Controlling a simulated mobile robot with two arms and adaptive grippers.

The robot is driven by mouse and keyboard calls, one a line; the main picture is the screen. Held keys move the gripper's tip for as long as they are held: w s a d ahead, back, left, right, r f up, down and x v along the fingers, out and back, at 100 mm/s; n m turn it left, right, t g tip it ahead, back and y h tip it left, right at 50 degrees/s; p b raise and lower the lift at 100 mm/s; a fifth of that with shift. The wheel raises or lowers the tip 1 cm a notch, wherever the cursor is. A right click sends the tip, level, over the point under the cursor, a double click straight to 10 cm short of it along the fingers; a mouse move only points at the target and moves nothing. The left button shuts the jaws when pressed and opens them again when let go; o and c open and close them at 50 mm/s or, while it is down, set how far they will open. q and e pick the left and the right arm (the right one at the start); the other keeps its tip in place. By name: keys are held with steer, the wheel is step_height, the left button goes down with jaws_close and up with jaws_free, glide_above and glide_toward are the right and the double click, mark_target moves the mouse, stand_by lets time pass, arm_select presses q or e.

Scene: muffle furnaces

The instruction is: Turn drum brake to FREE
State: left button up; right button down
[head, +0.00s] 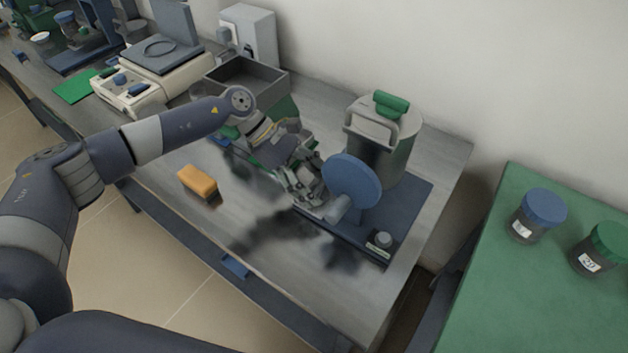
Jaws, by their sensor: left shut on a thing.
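A grey cylindrical drum unit (398,150) with a green handle (391,103) on top stands upright on a dark blue base plate (412,205). A round blue disc (352,181) is on its front side, with a grey handle-like part (338,209) by its lower edge. My left gripper (316,203) reaches in from the left beside the disc and is shut on this grey part; its fingertips are partly hidden. A small grey knob (383,239) with a pale label (378,249) sits at the base's front corner; the label is unreadable here. My right gripper is out of view.
An orange block (198,182) lies on the grey bench (250,215) left of my gripper. An open grey tray (247,76) and a balance (152,75) stand behind. A green table (530,285) with jars (538,215) is at right, past a gap. The front bench is clear.

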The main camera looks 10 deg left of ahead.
arm_select(q)
steer(key=n+t, duration=0.1)
steer(key=n+t+p, duration=0.1)
steer(key=shift+s+r+n, duration=0.1)
steer(key=shift+s+n, duration=0.2)
steer(key=shift+n, duration=0.1)
steer(key=n+t+p, duration=0.1)
steer(key=n+p, duration=0.1)
steer(key=p, duration=0.1)
steer(key=n+t+p, duration=0.2)
steer(key=p, duration=0.1)
steer(key=n+t+y+p, duration=0.1)
steer(key=p, duration=0.2)
steer(key=shift+s+d+n, duration=0.1)
steer(key=shift+s+n, duration=0.15)
steer(key=shift+n, duration=0.15)
steer(key=shift+n+t+y+p, duration=0.3)
steer(key=shift+t+p, duration=0.1)
steer(key=shift+p, duration=0.5)
steer(key=shift+f, duration=0.2)
steer(key=o, duration=1)
steer(key=shift+o, duration=0.2)
steer(key=shift+r, duration=0.1)
steer(key=v, duration=0.8)
